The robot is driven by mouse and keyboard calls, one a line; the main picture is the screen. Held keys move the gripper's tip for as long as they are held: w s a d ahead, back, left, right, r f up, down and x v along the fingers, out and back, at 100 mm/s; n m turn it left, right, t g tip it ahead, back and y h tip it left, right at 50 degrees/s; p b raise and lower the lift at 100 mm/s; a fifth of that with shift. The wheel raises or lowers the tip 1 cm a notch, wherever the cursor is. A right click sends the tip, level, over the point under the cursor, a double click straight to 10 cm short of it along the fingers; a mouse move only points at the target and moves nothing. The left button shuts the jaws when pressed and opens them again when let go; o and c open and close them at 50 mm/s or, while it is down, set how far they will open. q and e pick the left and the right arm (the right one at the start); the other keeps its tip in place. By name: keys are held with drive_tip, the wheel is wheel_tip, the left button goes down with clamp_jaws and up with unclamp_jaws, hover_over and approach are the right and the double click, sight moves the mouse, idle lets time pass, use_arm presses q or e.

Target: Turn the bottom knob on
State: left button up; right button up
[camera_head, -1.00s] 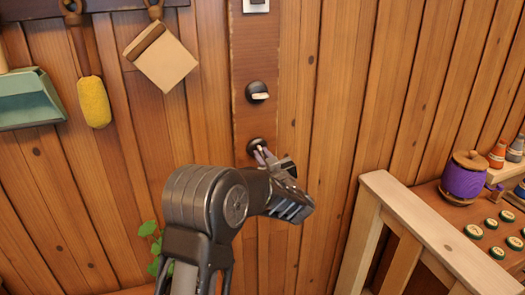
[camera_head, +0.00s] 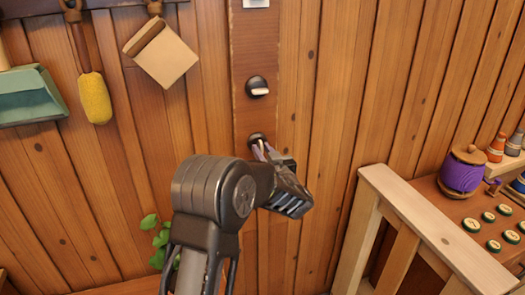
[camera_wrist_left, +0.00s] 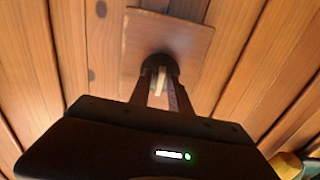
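The bottom knob (camera_head: 255,139) is a dark round knob on a brown vertical wooden board, and it also shows in the left wrist view (camera_wrist_left: 162,62). A narrow pale lever (camera_wrist_left: 161,80) sticks out from it. My left gripper (camera_head: 260,151) is at this knob, with a fingertip on either side of the lever, as the left wrist view also shows (camera_wrist_left: 161,88). It looks open, with slim gaps beside the lever; contact cannot be made out. Another dark knob (camera_head: 257,87) above has its pale lever lying nearly level. My right gripper is out of view.
A teal dustpan (camera_head: 30,97), a yellow duster (camera_head: 94,98) and a pale brush or board (camera_head: 161,54) hang at left. A wooden bench (camera_head: 440,226) with a purple spool (camera_head: 462,172) stands at right.

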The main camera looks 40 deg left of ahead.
use_arm(q)
drive_tip(key=shift+o, duration=1.1)
drive_tip(key=shift+r, duration=0.1)
drive_tip(key=b+v, duration=0.2)
drive_tip(key=v, duration=0.5)
drive_tip(key=shift+s+d, duration=0.2)
drive_tip(key=shift+d, duration=0.15)
